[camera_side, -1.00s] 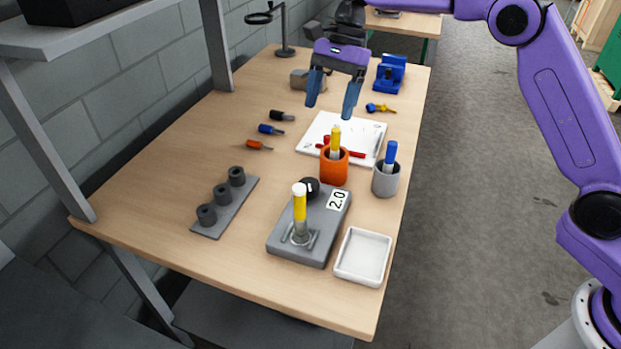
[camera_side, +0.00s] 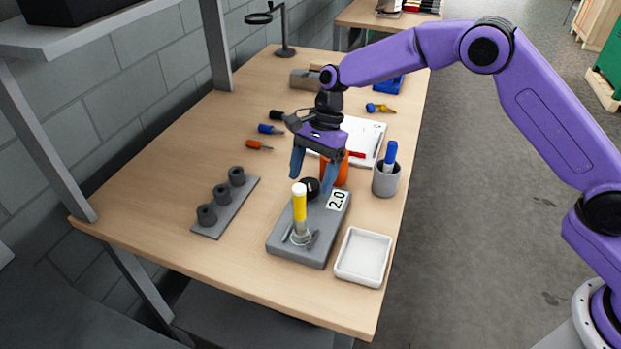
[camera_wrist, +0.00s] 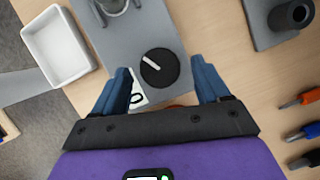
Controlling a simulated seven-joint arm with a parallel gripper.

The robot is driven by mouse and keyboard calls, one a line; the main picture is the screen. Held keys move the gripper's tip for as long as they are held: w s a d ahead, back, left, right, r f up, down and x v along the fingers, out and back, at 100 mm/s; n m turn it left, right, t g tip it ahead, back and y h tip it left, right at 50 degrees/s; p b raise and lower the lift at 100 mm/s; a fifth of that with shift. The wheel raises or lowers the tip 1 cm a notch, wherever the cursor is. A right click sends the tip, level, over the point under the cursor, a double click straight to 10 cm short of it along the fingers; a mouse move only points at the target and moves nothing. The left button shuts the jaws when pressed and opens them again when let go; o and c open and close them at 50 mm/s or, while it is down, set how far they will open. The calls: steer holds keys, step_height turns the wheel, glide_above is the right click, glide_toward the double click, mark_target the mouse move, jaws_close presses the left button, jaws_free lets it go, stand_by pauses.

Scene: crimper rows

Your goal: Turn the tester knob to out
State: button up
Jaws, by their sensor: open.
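The grey tester (camera_side: 308,240) stands near the front of the table with a "2.0" label on it. Its round black knob (camera_side: 310,188) is at the far end. The wrist view shows the knob (camera_wrist: 159,68) from above with a white pointer line slanting to the upper left. A yellow-and-white piece (camera_side: 299,207) stands upright in the tester's holder near its front end. My gripper (camera_side: 312,185) is open and empty over the knob. In the wrist view its blue fingertips (camera_wrist: 163,70) lie on either side of the knob, apart from it.
A white tray (camera_side: 347,275) is right of the tester. A grey cup (camera_side: 386,182) with a blue marker and an orange cup (camera_side: 341,178), partly hidden by my gripper, stand behind. A rack of dark rings (camera_side: 214,230) is to the left.

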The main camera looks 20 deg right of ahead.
steer(key=shift+s+a+f, duration=0.15)
steer(key=shift+a+f, duration=0.05)
steer(key=shift+f, duration=0.5)
steer(key=c, duration=1)
